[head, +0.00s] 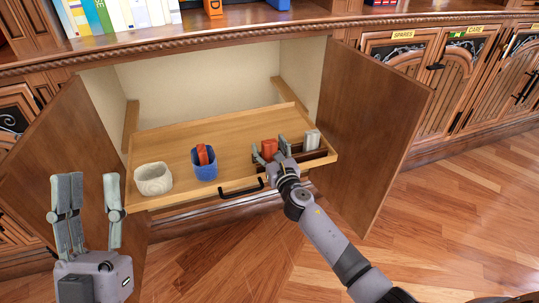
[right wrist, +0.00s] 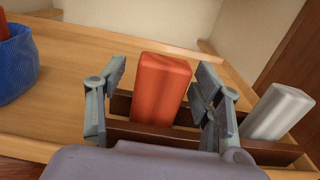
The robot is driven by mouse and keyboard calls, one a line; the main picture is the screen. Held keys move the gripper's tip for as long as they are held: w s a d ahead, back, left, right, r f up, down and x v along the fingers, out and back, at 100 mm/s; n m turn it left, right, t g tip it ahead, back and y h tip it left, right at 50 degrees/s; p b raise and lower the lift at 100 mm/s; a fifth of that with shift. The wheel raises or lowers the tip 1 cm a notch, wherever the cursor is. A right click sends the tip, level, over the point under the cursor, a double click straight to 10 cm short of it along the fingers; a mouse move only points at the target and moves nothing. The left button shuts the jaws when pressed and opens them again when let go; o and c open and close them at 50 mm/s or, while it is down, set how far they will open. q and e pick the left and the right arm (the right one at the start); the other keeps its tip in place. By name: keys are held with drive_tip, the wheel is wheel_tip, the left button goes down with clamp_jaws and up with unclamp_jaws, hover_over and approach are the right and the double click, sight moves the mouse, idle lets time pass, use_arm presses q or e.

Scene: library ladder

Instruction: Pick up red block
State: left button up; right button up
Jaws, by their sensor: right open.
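The red block (head: 269,149) stands in a dark brown rack (head: 317,156) at the right of the pulled-out wooden drawer. In the right wrist view the red block (right wrist: 161,88) is upright between the spread fingers of my right gripper (right wrist: 160,100). The right gripper (head: 268,152) is open, with a gap visible between each finger and the block. My left gripper (head: 88,205) is open and empty at the lower left, in front of the cabinet. The lower part of the block is hidden by the rack wall.
A white block (head: 311,139) stands in the rack to the right. A blue cup (head: 204,168) with a red object in it and a cream bowl (head: 153,179) stand on the drawer (head: 170,135). Open cabinet doors flank the drawer, the right one (head: 375,130) close to my right arm.

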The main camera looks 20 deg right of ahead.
drive_tip(key=shift+c, duration=0.6)
drive_tip(key=c, duration=1.1)
drive_tip(key=shift+c, duration=0.2)
drive_tip(key=shift+r, duration=0.1)
